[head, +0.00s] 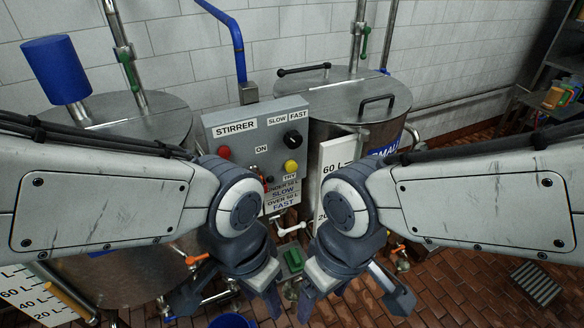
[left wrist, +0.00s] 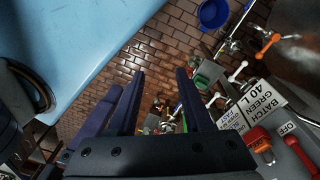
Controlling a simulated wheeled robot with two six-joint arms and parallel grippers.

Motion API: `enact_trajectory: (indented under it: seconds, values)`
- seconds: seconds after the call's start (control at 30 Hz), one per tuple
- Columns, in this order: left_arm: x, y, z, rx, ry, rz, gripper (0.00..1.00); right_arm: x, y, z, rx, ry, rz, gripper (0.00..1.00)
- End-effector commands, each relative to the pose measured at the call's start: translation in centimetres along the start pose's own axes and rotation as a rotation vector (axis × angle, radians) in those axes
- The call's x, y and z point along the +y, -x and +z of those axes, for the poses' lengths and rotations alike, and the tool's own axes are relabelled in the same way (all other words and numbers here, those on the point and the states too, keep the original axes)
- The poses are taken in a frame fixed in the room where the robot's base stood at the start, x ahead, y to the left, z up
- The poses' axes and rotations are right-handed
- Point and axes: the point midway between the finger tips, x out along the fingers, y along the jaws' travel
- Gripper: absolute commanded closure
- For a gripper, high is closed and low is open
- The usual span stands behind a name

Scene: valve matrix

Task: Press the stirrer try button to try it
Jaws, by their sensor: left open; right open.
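The grey stirrer panel (head: 258,113) stands between two steel tanks in the head view. Its yellow button (head: 290,167) sits at the right, above the TRY label (head: 290,178). A red button (head: 224,153) is at the panel's left and a black knob (head: 292,139) is under the SLOW and FAST labels. My left gripper (head: 228,298) is open and empty, below and in front of the panel. It also shows open in the left wrist view (left wrist: 160,98). My right gripper (head: 352,302) is open and points down, right of the left one. Neither touches the panel.
Steel tanks stand left (head: 140,116) and right (head: 345,97) of the panel. Pipes with orange and white valve levers run low between them. A blue bucket (left wrist: 213,12) stands on the brick floor. A batch sign (left wrist: 245,105) and a red lever (left wrist: 259,139) show at the right.

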Motion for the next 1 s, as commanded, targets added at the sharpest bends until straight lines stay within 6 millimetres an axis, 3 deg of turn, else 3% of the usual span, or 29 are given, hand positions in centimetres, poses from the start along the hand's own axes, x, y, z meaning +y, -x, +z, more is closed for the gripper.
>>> enact_trajectory:
  seconds: [0.1, 0.23, 1.0]
  values:
    - [0.0, 0.0, 0.0, 0.0, 0.0, 0.0, 0.5, 0.0, 0.0, 0.0, 0.0, 0.0, 0.0, 0.21]
    - [0.0, 0.0, 0.0, 0.0, 0.0, 0.0, 1.0, 0.0, 0.0, 0.0, 0.0, 0.0, 0.0, 0.21]
    - [0.0, 0.0, 0.0, 0.0, 0.0, 0.0, 1.0, 0.0, 0.0, 0.0, 0.0, 0.0, 0.0, 0.21]
